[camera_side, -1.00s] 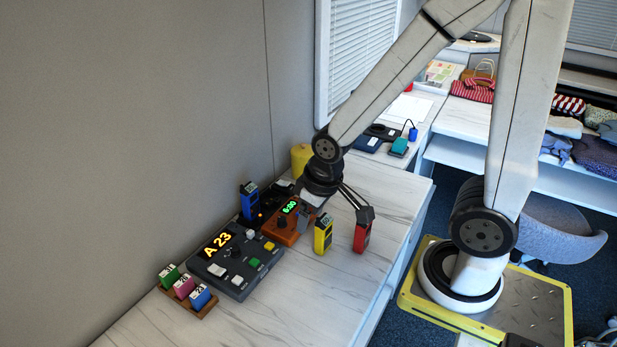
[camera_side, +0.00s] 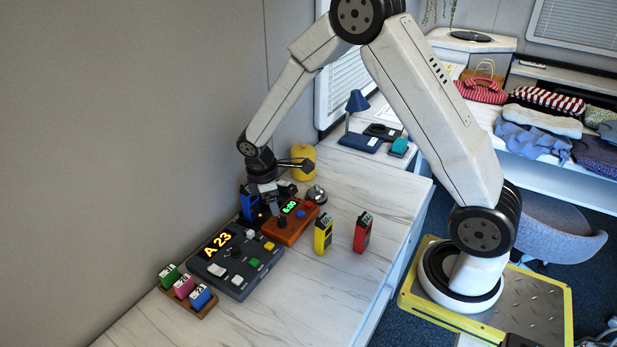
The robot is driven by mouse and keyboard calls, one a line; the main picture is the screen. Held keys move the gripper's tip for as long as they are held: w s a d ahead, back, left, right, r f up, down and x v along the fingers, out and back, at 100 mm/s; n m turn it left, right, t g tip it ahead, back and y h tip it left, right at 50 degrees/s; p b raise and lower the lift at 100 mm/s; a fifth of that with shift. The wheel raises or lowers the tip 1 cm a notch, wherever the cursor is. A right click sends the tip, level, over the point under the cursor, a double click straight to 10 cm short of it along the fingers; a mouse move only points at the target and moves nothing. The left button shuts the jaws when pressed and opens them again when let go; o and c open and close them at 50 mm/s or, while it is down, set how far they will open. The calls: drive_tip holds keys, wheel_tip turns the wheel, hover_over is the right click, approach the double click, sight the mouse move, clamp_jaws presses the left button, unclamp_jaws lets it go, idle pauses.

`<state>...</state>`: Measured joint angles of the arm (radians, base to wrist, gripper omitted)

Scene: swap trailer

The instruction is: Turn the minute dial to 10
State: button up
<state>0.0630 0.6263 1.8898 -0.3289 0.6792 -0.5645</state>
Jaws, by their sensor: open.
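An orange timer box (camera_side: 290,231) with a lit green display (camera_side: 290,206) sits on the white marbled counter. The display seems to read 6:00, but it is small. A dark dial (camera_side: 281,222) shows on the top of the box near its left end. The dial's markings are too small to read. My gripper (camera_side: 275,212) points down over the left end of the timer box, very near the dial. I cannot tell whether it touches the dial. It is open, and its fingers partly hide the box's left edge.
A dark grey console (camera_side: 236,262) showing "A 23" stands left of the timer. A blue device (camera_side: 249,203) stands close behind my gripper. A yellow device (camera_side: 323,234) and a red device (camera_side: 362,232) stand to the right. A silver bell-like object (camera_side: 316,195) stands behind the timer.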

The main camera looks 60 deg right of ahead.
sight(282, 218)
drive_tip(key=w+d+f+n+g+h, duration=0.1)
drive_tip(key=w+d+f+n, duration=0.3)
drive_tip(key=w+f, duration=0.1)
drive_tip(key=shift+d+f+g+h, duration=0.3)
drive_tip(key=shift+d+f+h, duration=0.1)
drive_tip(key=shift+f, duration=0.35)
drive_tip(key=shift+x, duration=3.9)
drive_tip(key=shift+a, duration=0.1)
clamp_jaws()
